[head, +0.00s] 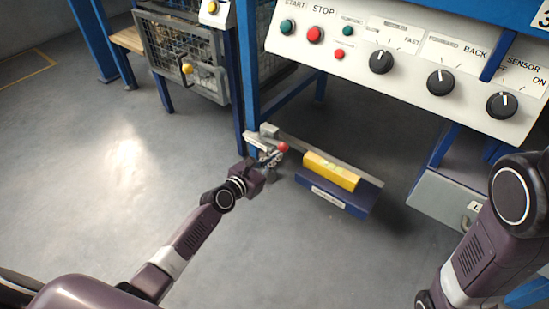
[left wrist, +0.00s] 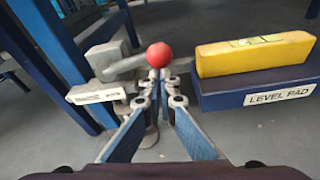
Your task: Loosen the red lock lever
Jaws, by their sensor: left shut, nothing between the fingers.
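The red ball knob (head: 283,146) of the lock lever sits at the end of a grey lever beside the blue post in the head view. It also shows in the left wrist view (left wrist: 159,55), with the lever arm (left wrist: 133,67) running left from it to a grey clamp body (left wrist: 104,58). My left gripper (head: 273,157) is at the lever. Its fingertips (left wrist: 158,80) are together just below the knob in the picture, with nothing visible between them. Whether they touch the knob or lever, I cannot tell. My right gripper is out of view; only my right arm shows.
A yellow level (head: 331,171) lies on the blue level pad (head: 334,194), right of the lever. A grey bar (head: 345,166) runs behind it. The control panel (head: 410,65) overhangs above. A blue post (head: 246,75) stands close behind the lever. Floor at left is clear.

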